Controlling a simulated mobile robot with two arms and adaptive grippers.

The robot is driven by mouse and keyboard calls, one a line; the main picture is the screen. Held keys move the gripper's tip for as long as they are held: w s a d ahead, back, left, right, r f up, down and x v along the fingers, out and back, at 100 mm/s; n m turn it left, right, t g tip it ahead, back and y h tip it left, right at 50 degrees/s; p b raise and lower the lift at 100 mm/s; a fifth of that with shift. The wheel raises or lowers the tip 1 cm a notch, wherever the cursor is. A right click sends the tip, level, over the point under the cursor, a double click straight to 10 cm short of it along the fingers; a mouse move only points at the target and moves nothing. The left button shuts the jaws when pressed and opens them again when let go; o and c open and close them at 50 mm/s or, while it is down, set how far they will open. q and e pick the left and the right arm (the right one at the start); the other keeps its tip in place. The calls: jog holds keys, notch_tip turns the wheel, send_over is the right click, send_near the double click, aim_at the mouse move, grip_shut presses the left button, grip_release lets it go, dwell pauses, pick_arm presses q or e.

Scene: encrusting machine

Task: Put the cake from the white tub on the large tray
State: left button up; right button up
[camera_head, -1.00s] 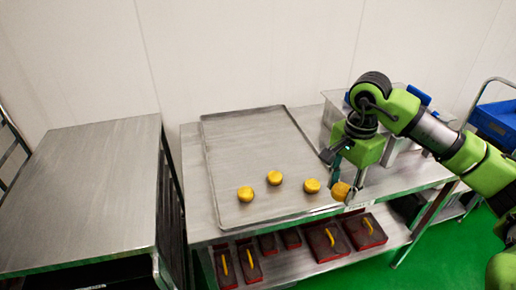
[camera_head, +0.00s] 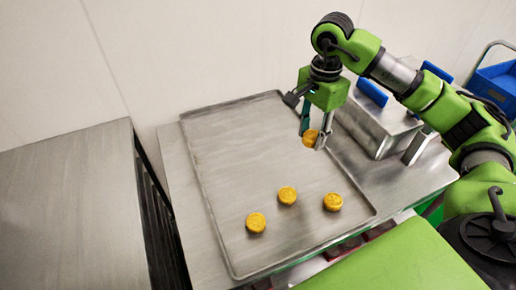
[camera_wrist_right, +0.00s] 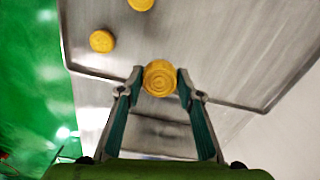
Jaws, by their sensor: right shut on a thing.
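The large tray (camera_head: 230,150) is a flat grey metal sheet with a low rim, lying on the metal table. Three yellow round cakes rest on its front part: a left one (camera_head: 256,222), a middle one (camera_head: 287,195) and a right one (camera_head: 332,202). My right gripper (camera_head: 314,140) is shut on another yellow cake (camera_head: 309,139) near the tray's right rim. In the right wrist view this cake (camera_wrist_right: 159,78) sits between the fingertips, with the tray below. My left gripper is not in view.
A bare metal table (camera_head: 70,200) stands to the left, across a narrow gap. Blue handles (camera_head: 372,92) stick up at the tub, and a blue crate (camera_head: 497,85) is at the far right. The tray's back and middle are clear.

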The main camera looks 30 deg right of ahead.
jog(key=w+a+f+p, duration=0.2)
jog(key=w+a, duration=0.2)
jog(key=a, duration=0.1)
jog(key=p, duration=0.1)
send_over(263, 161)
jog(key=s, duration=0.1)
jog(key=f, duration=0.5)
jog(key=shift+d+f, duration=0.3)
jog(key=shift+d, duration=0.05)
jog(key=shift+w+f, duration=0.15)
jog(key=shift+f, duration=0.15)
jog(key=shift+w+a+f, duration=0.25)
jog(key=shift+a+f, duration=0.05)
jog(key=shift+f, duration=0.15)
notch_tip(263, 161, down, 3)
jog(key=shift+w+a+f+p, duration=0.1)
jog(key=shift+a+p, duration=0.05)
jog(key=shift+p, duration=0.85)
jog(key=shift+f+b, duration=0.25)
jog(key=shift+b, duration=0.05)
jog(key=o, duration=1.1)
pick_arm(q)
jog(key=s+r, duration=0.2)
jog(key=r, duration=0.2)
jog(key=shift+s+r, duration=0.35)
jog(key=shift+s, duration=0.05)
